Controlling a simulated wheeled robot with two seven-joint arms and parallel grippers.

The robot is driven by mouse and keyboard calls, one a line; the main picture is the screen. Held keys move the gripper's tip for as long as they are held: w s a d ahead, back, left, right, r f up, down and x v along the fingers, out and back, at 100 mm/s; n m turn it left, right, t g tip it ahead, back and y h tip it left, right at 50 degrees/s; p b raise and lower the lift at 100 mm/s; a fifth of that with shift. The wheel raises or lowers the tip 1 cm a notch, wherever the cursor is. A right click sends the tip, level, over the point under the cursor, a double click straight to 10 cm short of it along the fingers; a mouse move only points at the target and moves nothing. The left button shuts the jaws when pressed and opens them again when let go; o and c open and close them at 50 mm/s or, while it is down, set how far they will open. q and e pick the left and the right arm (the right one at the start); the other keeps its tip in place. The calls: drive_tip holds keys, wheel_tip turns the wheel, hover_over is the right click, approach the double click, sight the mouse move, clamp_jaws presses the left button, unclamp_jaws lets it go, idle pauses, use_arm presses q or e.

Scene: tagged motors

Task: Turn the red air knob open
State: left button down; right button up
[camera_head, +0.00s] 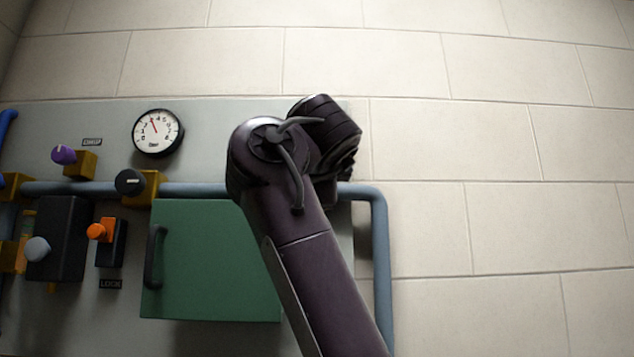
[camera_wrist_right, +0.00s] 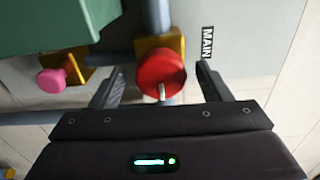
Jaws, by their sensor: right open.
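A round red knob (camera_wrist_right: 161,74) shows in the right wrist view on a yellow valve body (camera_wrist_right: 158,43), with a pale mark at its lower edge. A label reading MAIN (camera_wrist_right: 208,42) is beside it on the right. My right gripper (camera_wrist_right: 160,70) is open, with one finger on either side of the red knob; I see gaps and no clear contact. In the head view my right arm crosses the panel, and its gripper and the red knob cannot be seen. My left gripper is in neither view.
A pink knob (camera_wrist_right: 52,81) is left of the red one.

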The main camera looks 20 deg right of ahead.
drive_tip(key=b+v, duration=0.5)
drive_tip(key=v, duration=0.2)
drive_tip(key=shift+s, duration=0.35)
drive_tip(key=shift+a+r, duration=0.1)
drive_tip(key=shift+a, duration=0.1)
